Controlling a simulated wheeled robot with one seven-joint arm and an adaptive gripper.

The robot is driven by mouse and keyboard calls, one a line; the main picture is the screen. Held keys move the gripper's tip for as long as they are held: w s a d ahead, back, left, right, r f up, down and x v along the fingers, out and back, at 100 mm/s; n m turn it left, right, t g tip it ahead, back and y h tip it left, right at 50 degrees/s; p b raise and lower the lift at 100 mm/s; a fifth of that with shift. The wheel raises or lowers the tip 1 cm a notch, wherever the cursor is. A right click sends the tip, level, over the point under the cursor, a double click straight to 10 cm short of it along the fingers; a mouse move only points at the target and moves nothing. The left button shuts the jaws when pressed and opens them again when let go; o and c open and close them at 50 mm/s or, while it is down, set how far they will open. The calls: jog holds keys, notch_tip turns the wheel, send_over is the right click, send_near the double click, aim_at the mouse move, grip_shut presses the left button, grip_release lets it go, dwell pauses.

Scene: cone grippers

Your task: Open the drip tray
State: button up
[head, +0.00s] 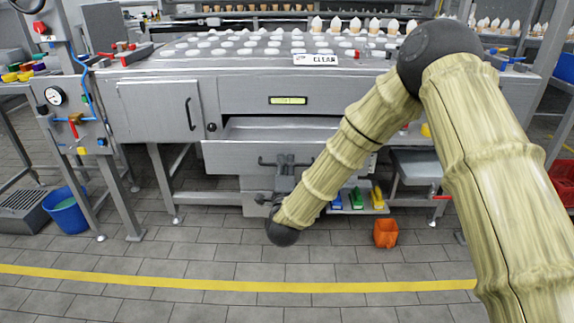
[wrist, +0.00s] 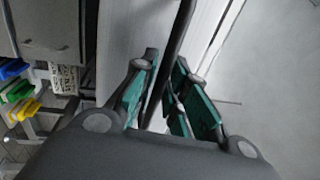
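The drip tray (head: 228,156) is a wide grey metal drawer under the machine in the head view. It stands partly pulled out, with its bare inside (head: 275,130) showing behind the front. Its dark bar handle (head: 268,161) is on the front face. My gripper (head: 285,177) is at this handle, partly hidden by my arm. In the wrist view, the dark handle bar (wrist: 180,28) runs between the two teal-padded fingers of my gripper (wrist: 166,64). The fingers are close together around the bar, and contact on the left side is hard to see.
A closed cabinet door (head: 160,108) is left of the tray. A blue bucket (head: 68,212) stands at left. The tiled floor (head: 230,250) in front is clear.

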jog(key=shift+o, duration=0.9)
jog(key=shift+s, duration=0.1)
jog(key=s+f, duration=0.2)
jog(key=s, duration=0.9)
jog(key=shift+s+a+f, duration=0.15)
jog(key=shift+s+a, duration=0.05)
jog(key=shift+s, duration=0.1)
